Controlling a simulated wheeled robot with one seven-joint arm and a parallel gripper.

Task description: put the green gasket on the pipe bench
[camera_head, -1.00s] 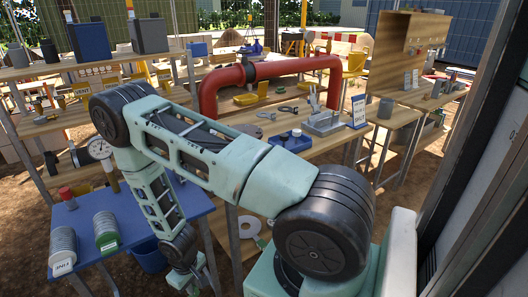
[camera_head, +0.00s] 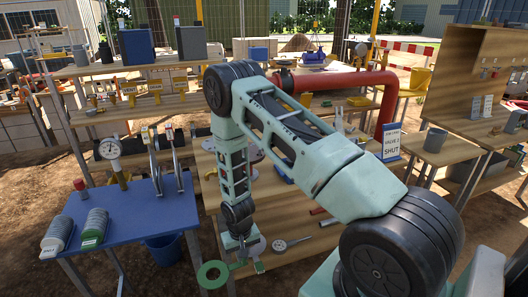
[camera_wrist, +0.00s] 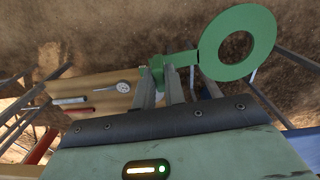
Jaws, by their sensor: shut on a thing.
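The green gasket (camera_head: 213,274) is a flat ring with a short tab. My gripper (camera_head: 241,262) is shut on the tab, and the ring sticks out to the left in the head view. In the wrist view the fingers (camera_wrist: 162,88) pinch the tab and the green ring (camera_wrist: 238,42) extends to the upper right, clear of them. The gasket hangs in the air, low, right of the blue table. The bench with the red pipe (camera_head: 340,81) stands behind my arm. My arm hides much of its top.
The blue table (camera_head: 135,207) at left holds a gauge (camera_head: 110,149), levers and two stacks of discs (camera_head: 93,228). A "SHUT" sign (camera_head: 391,146) stands on the bench's right.

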